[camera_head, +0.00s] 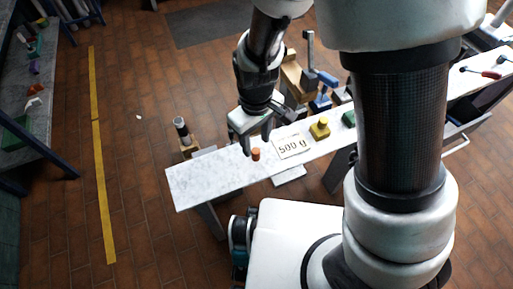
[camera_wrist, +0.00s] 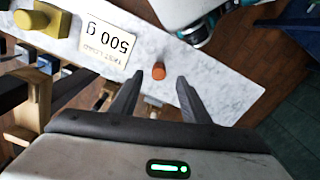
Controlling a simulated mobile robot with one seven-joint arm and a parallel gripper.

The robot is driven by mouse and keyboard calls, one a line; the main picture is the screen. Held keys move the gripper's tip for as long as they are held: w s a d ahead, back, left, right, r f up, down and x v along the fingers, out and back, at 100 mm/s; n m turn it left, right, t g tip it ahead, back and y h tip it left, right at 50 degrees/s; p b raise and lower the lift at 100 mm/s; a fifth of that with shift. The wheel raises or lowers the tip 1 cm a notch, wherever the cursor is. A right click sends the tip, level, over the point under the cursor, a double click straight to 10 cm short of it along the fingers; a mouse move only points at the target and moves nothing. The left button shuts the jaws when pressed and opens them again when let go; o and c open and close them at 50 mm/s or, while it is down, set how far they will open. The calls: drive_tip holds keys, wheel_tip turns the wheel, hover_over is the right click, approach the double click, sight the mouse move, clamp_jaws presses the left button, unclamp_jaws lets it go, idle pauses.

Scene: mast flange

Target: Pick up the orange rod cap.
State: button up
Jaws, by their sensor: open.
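The orange rod cap (camera_head: 256,154) is a small upright cylinder standing on the pale marble-like bench top (camera_head: 205,176). In the wrist view the orange rod cap (camera_wrist: 158,70) sits beyond the fingertips, roughly between their lines. My gripper (camera_head: 258,146) is open and empty, and hangs over the bench close to the cap in the head view. In the wrist view the two dark fingers of my gripper (camera_wrist: 160,78) are spread apart, with the cap nearer the left finger. I see no contact with the cap.
A "500 g" card (camera_head: 291,146) lies right of the cap. Beyond it stand a yellow knobbed block (camera_head: 320,129), a green block (camera_head: 349,118) and blue clamp-like tools (camera_head: 322,88). A dark cylinder (camera_head: 181,128) stands behind the bench's left end. The bench's left end is clear.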

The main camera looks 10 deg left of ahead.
sight(256, 150)
drive_tip(key=f, duration=0.2)
drive_tip(key=f+b, duration=0.1)
drive_tip(key=f, duration=0.1)
drive_tip(key=shift+w+f+b, duration=0.2)
drive_tip(key=shift+f+b, duration=0.05)
drive_tip(key=shift+b, duration=0.05)
drive_tip(key=shift+r, duration=0.1)
clamp_jaws()
